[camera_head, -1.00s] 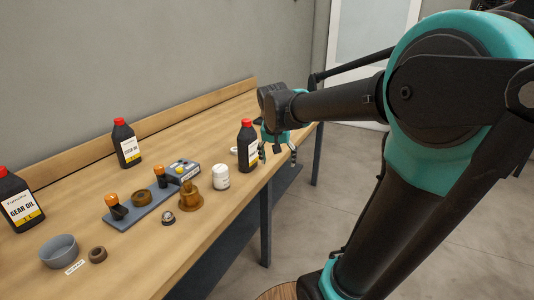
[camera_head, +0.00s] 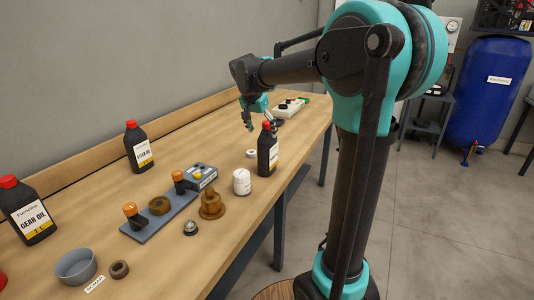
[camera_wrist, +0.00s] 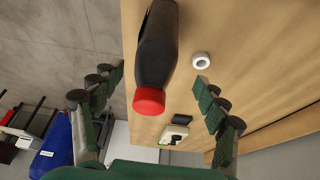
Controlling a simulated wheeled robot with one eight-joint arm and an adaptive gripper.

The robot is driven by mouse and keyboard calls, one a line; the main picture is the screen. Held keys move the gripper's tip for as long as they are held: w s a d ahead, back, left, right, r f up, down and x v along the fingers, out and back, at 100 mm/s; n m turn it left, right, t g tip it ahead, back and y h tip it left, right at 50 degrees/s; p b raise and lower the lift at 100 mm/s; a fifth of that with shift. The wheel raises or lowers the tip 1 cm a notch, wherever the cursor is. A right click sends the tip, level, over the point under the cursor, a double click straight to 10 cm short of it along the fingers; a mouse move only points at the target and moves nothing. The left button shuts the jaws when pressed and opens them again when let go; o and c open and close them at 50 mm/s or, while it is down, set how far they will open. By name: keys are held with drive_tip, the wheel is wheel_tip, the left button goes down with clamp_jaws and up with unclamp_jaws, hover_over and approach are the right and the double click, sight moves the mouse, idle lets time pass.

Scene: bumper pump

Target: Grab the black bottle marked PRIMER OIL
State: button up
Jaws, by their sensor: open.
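Three black bottles with red caps stand on the wooden bench. The nearest to my gripper (camera_head: 259,118) is the right bottle (camera_head: 267,152), upright near the front edge; its label is turned aside and I cannot read it. In the wrist view this bottle (camera_wrist: 157,50) lies between my spread fingers, its red cap toward me, with no clear contact. My gripper is open and empty, just above and behind its cap in the head view. The back bottle (camera_head: 138,148) has a label too small to read surely. The left bottle (camera_head: 28,212) reads GEAR OIL.
A white jar (camera_head: 242,182) and a brass fitting (camera_head: 211,205) stand left of the right bottle. A white ring (camera_head: 252,153) lies behind it. A grey tray with parts (camera_head: 160,215) and a grey bowl (camera_head: 76,267) are further left. A white device (camera_head: 290,107) sits at the far end.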

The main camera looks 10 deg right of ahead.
sight(267, 143)
drive_tip(key=shift+d+x, duration=0.15)
drive_tip(key=shift+x, duration=1.8)
drive_tip(key=shift+d+x, duration=0.15)
drive_tip(key=shift+x, duration=1.75)
drive_tip(key=shift+s, duration=0.2)
drive_tip(key=shift+c, duration=0.5)
clamp_jaws()
